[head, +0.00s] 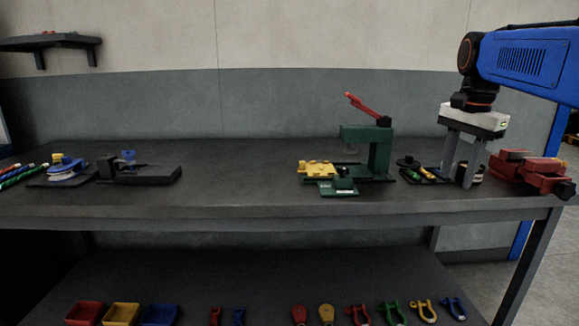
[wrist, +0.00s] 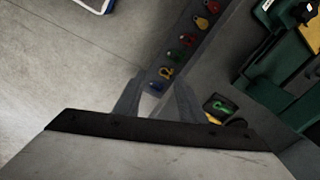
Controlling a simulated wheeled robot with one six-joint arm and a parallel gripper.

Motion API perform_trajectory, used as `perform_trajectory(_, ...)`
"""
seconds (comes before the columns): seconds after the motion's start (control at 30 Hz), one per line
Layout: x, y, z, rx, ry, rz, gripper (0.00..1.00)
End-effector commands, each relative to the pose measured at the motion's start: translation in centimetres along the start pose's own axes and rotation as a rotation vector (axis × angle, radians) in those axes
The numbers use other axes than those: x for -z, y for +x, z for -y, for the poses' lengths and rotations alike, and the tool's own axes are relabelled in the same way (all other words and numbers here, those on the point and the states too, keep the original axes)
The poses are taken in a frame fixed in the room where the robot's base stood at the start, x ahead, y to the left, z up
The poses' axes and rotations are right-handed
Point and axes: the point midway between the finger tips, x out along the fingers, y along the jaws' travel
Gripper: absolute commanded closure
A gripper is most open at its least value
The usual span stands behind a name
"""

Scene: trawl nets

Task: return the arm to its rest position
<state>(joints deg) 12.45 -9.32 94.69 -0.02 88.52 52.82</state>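My gripper (head: 458,182) hangs from my blue arm at the right of the head view, pointing down at the right part of the workbench (head: 240,190). Its two grey fingers are apart, with nothing visible between them. In the wrist view, the gripper (wrist: 157,92) also shows a gap between the fingers and no held object. In the head view the fingertips overlap the small tray items; I cannot tell their exact height above the bench.
A green press (head: 378,150) with a red lever stands to the left. The bench middle is clear. Several shackles and bins, including a red bin (head: 86,313), lie on the lower shelf.

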Motion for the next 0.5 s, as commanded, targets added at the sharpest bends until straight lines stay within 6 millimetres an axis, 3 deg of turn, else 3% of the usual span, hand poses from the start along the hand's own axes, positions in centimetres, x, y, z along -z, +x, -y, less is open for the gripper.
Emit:
perform_trajectory(0.1, -3.2, 1.7, -2.2, 0.031, -0.139, -0.022, 0.63)
perform_trajectory(0.5, -12.2, 9.5, -9.7, 0.123, -0.608, -0.117, 0.63)
